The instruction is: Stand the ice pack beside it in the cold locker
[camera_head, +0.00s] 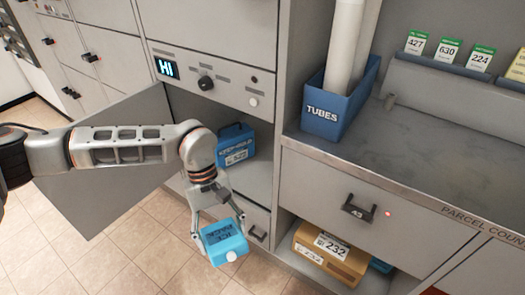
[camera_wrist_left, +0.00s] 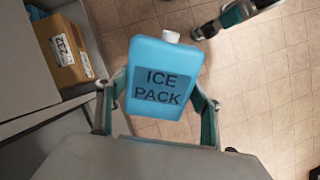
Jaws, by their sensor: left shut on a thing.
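The ice pack (camera_head: 225,243) is a light blue flat bottle with a white cap, held in the air in front of the lockers. My left gripper (camera_head: 222,236) is shut on it, and in the left wrist view a finger lies on each side of the ice pack (camera_wrist_left: 163,75). The cold locker (camera_head: 243,178) is an open compartment under a panel with a lit "HI" display. A dark blue box with a handle and white label (camera_head: 236,146) stands inside it, partly hidden by my left arm. The held pack is below and in front of this compartment. My right gripper does not show.
The locker's open door (camera_head: 95,190) is swung out left behind my arm. A steel counter (camera_head: 420,140) at right bears a blue "TUBES" bin (camera_head: 335,108). Tiled floor lies below.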

